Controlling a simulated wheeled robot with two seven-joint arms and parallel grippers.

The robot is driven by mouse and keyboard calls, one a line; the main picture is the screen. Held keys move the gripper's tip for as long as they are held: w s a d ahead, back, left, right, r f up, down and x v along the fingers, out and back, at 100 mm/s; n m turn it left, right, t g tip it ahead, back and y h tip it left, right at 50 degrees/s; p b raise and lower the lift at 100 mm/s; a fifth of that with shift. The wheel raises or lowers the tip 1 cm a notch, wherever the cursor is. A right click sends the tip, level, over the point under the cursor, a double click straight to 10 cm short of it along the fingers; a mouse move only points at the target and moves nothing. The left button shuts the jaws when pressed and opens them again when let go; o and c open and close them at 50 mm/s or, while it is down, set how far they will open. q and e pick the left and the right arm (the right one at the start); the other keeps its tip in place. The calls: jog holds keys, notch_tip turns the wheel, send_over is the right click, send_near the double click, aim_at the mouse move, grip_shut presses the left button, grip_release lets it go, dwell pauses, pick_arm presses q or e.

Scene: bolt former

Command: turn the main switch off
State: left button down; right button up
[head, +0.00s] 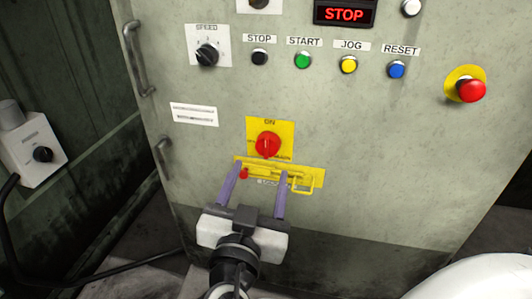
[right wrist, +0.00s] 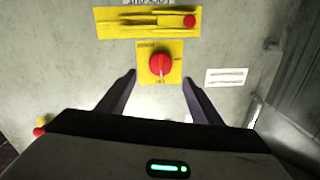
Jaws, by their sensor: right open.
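The main switch is a red rotary knob (head: 268,145) on a yellow plate (head: 286,127) with "ON" at its top. Its grip looks about upright, in line with the ON label. In the right wrist view, which is upside down, the red knob (right wrist: 160,64) shows between the fingers, with a pale mark on its lower side. My right gripper (head: 260,169) is open and empty, its fingers pointing at the panel just below the knob in the head view; the fingers also show in the wrist view (right wrist: 160,76). I see no contact with the knob. My left gripper is not in view.
A yellow lockout bar (head: 275,172) with a small red knob sits just below the switch, partly behind my right fingers. Above are the speed dial (head: 207,54), several push buttons, a red emergency button (head: 471,90) and a lit STOP display (head: 345,14). A door handle (head: 139,58) is at left.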

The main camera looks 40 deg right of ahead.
aim_at(267, 150)
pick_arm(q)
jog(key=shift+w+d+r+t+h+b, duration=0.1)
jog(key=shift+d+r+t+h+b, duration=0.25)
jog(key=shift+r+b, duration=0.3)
pick_arm(e)
jog(key=x, duration=0.8)
jog(key=shift+w+d, duration=0.15)
jog(key=shift+d, duration=0.05)
jog(key=shift+f, duration=0.1)
jog(key=c, duration=1.1)
jog(key=shift+o, duration=0.2)
